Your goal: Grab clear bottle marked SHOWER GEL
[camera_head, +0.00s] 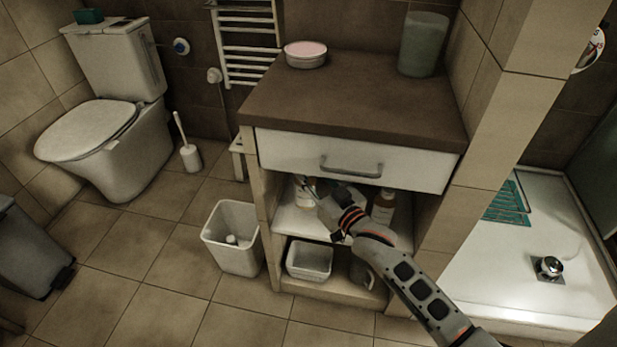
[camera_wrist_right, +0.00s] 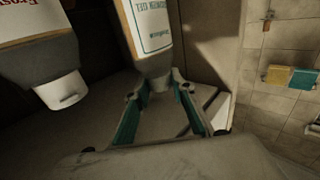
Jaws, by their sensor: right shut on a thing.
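My right arm reaches into the open shelf of the cabinet under the drawer. My right gripper (camera_head: 316,188) is shut on a bottle (camera_head: 303,195) at the left of the shelf. In the right wrist view the gripper (camera_wrist_right: 158,82) has its teal-padded fingers on either side of the neck of this bottle (camera_wrist_right: 148,28). Its label appears upside down and seems to read SHOWER GEL. A second bottle (camera_head: 384,206) stands to the right on the shelf; in the right wrist view it shows a white cap (camera_wrist_right: 62,90) and a partly cut-off label. My left gripper is not in view.
The drawer front (camera_head: 350,160) hangs just above the shelf opening. A white basket (camera_head: 309,260) sits on the lower shelf. A white bin (camera_head: 233,238) stands on the floor left of the cabinet. The cabinet's top (camera_head: 350,95) holds a round tin (camera_head: 305,55) and a tumbler (camera_head: 423,45).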

